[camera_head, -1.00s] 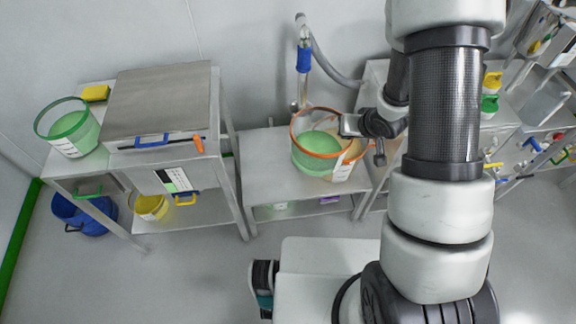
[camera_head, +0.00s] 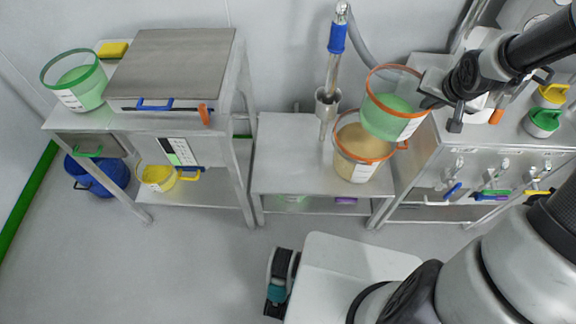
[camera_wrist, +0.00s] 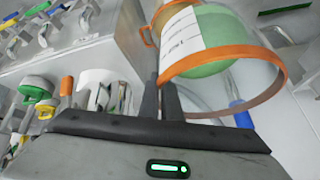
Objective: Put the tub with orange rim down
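A clear tub with an orange rim (camera_head: 396,104), a white label and green contents hangs in the air, held at its right side by my gripper (camera_head: 430,102). It also shows in the wrist view (camera_wrist: 222,58), beside the two finger tips (camera_wrist: 162,95), which are close together at its rim. A second orange-rimmed tub (camera_head: 358,165) with tan contents stands on the low steel table (camera_head: 285,165). The held tub overlaps its upper right in the head view; I cannot tell the gap between them.
A taller steel bench (camera_head: 172,65) with a green-rimmed tub (camera_head: 78,82) stands at left. A steel cabinet (camera_head: 470,165) with coloured-handled tools and lids stands at right. The low table's left part is clear.

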